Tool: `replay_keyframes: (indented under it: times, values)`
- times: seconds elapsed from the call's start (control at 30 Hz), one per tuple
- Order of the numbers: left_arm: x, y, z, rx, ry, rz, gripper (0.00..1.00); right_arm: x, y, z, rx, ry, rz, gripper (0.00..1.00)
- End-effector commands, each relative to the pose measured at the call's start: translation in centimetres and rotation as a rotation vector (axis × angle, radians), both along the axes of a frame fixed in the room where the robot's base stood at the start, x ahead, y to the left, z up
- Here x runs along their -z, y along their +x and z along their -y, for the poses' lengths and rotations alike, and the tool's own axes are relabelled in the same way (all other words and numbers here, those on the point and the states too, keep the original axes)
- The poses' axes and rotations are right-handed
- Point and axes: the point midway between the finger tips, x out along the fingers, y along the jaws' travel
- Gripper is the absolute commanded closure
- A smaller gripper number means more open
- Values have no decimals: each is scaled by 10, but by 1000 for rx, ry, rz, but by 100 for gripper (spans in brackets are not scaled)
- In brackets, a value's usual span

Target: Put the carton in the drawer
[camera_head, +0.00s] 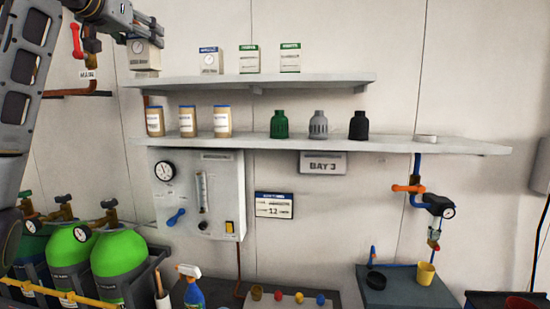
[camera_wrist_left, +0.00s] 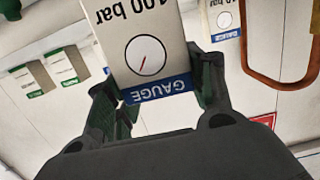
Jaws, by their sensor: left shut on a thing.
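A white gauge carton (camera_head: 145,56) hangs from my left gripper (camera_head: 140,38) at the upper left of the head view. In the left wrist view the carton (camera_wrist_left: 148,50) appears upside down, with a dial picture, "100 bar" and a blue "GAUGE" band. My left gripper is shut on it, one finger on each side. In the head view the carton appears at the left end of the upper shelf; whether it touches the shelf I cannot tell. I cannot make out a drawer in either view. My right gripper is not in view.
The upper shelf (camera_head: 320,81) holds another gauge carton (camera_head: 211,60) and two green-topped cartons. The lower shelf (camera_head: 395,144) holds brown packs and three bottles. Below are a gauge panel (camera_head: 200,195), green cylinders (camera_head: 118,266) and a spray bottle (camera_head: 193,290). The lower shelf's right end is mostly clear.

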Motion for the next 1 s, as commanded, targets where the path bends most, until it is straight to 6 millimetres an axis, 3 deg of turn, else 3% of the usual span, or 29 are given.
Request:
replay_keyframes:
  times: [1.0]
  values:
    - [139,-26,17,-20,3,-1,75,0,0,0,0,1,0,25]
